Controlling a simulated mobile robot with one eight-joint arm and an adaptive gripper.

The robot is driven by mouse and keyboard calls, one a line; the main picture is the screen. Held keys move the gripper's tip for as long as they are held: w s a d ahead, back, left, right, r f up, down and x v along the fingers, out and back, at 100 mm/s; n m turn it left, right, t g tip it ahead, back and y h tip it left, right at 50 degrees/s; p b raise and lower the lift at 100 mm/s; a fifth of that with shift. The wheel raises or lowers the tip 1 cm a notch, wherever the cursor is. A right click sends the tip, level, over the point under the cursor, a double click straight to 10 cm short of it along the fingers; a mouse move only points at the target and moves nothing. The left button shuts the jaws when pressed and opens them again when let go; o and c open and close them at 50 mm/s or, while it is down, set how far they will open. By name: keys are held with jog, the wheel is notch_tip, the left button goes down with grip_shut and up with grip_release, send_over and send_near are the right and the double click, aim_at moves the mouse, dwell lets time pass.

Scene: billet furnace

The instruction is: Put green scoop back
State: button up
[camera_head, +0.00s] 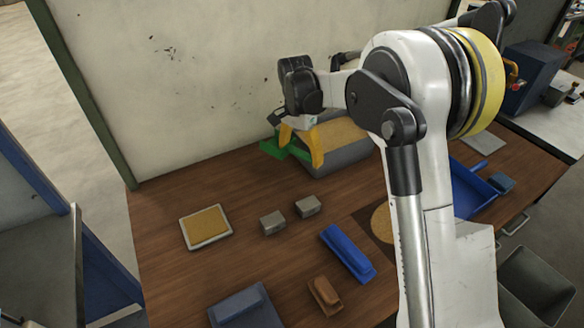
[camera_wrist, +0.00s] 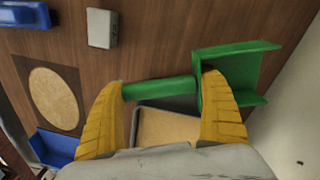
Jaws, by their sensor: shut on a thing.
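My gripper (camera_head: 300,151) has yellow fingers and is at the back of the table near the wall. It is shut on the handle of the green scoop (camera_head: 274,149). In the wrist view the green scoop (camera_wrist: 237,62) has its handle between my fingertips (camera_wrist: 162,88) and its open pan to the right. The grey bin (camera_head: 342,172) with tan grainy material is just beside and under my gripper. It also shows in the wrist view (camera_wrist: 152,104) behind the handle. Whether the scoop touches the bin or table is unclear.
A shallow tray of tan material (camera_head: 188,232), two small grey blocks (camera_head: 272,222), a blue block (camera_head: 347,253), a brown block (camera_head: 324,296) and a blue-grey object (camera_head: 240,308) lie on the table. A blue dustpan-like tray (camera_head: 470,188) is right of my arm. The back-left tabletop is clear.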

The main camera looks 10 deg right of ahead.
aim_at(301, 179)
notch_tip(301, 179, down, 7)
jog(key=shift+f+b, duration=0.15)
jog(key=shift+b, duration=0.95)
jog(key=shift+f, duration=0.2)
jog(key=o, duration=1.2)
jog(key=shift+r, duration=0.15)
